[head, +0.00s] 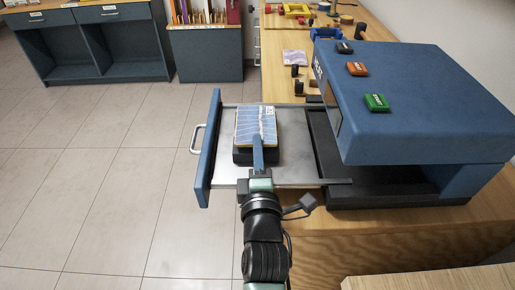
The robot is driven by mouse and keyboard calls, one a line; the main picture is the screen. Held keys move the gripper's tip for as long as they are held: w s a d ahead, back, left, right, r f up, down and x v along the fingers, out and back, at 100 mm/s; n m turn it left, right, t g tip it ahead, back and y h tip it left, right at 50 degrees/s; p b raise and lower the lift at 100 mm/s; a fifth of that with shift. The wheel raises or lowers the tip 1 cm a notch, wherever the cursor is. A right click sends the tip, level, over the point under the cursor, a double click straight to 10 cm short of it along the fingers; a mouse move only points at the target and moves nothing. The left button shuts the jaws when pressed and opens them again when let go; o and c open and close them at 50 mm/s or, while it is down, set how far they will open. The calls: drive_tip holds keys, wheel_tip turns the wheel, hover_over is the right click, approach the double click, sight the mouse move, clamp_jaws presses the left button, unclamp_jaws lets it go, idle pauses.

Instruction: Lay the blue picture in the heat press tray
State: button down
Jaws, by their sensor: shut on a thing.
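The blue picture (256,122), a small flat panel with pale streaks and a light edge, is over the pulled-out heat press tray (215,165). The tray is a flat grey metal drawer with a blue front and a pale handle. My gripper (257,145) is shut on the picture at its near edge, reaching in from the bottom. A dark block shows beneath the picture's near edge. I cannot tell whether the picture touches the tray. The heat press (430,100) is a large blue box, with the tray sticking out on its left.
Orange, green and dark buttons (358,69) sit on the press top. A pink sheet (295,57) and several small items lie on the wooden bench behind. Blue shelves (100,50) stand at the back left. The tiled floor left of the tray is clear.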

drive_tip(key=shift+s+f, duration=0.1)
drive_tip(key=shift+f, duration=0.65)
drive_tip(key=c, duration=0.9)
unclamp_jaws()
drive_tip(key=shift+r+p, duration=2.75)
drive_tip(key=shift+r, duration=1.65)
drive_tip(key=shift+r, duration=0.1)
